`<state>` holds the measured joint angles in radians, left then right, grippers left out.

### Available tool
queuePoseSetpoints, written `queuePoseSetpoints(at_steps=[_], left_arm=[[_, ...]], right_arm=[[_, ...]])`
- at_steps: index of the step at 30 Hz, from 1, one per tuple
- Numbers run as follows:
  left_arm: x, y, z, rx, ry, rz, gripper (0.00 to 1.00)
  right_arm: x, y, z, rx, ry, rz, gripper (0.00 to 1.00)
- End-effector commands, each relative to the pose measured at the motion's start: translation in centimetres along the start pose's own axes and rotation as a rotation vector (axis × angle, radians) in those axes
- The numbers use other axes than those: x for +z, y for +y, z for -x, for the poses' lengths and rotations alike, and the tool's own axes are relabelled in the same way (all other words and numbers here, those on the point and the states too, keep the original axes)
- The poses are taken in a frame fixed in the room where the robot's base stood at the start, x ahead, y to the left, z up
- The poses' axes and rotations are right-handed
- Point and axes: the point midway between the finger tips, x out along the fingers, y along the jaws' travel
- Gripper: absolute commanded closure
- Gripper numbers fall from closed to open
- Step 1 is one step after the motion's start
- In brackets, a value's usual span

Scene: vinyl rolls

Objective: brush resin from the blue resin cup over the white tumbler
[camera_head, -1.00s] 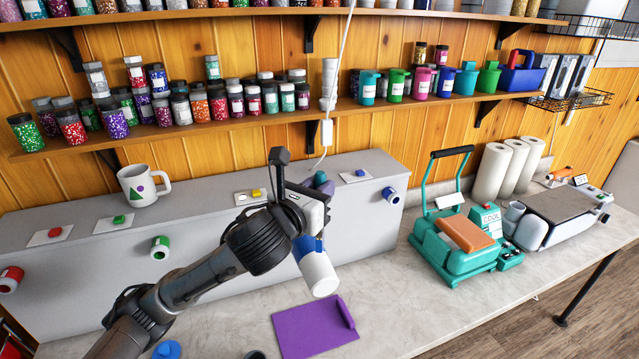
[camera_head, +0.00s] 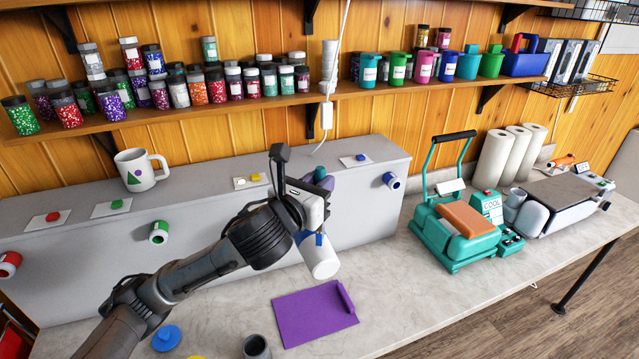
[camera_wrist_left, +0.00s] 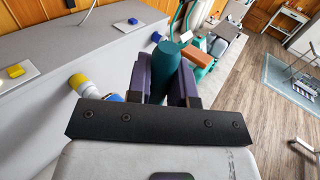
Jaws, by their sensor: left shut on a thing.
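My left gripper (camera_head: 322,184) is shut on a teal handle, seen end-on between its purple fingers in the left wrist view (camera_wrist_left: 167,62). The handle's lower end is hidden, so I cannot tell whether it touches anything. A white tumbler (camera_head: 323,262) shows just below the gripper in the head view, tilted in the picture, with a blue part (camera_head: 308,238) at its upper end. What supports the tumbler is hidden behind my arm. I cannot identify the blue resin cup for certain. My right gripper is not in view.
A grey box (camera_head: 365,210) with coloured spindles and buttons stands behind. A purple mat (camera_head: 305,318) lies on the counter in front. A blue disc (camera_head: 166,337) and a dark grey cup (camera_head: 257,347) are at the front left. A teal press (camera_head: 455,225) stands to the right.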

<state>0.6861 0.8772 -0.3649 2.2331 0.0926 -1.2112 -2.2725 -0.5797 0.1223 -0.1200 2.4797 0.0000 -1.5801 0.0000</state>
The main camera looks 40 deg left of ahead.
Motion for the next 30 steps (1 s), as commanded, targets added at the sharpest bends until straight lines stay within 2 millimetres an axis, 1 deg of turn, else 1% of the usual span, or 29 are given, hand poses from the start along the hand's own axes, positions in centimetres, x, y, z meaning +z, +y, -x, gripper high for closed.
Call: queuePoseSetpoints(at_steps=[18,30], left_arm=[[-0.7,0.0,0.0,0.000,0.000,0.001,1.00],[-1.2,0.0,0.0,0.000,0.000,0.000,1.00]], right_arm=[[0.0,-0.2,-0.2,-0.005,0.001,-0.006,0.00],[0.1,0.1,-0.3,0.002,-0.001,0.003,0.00]])
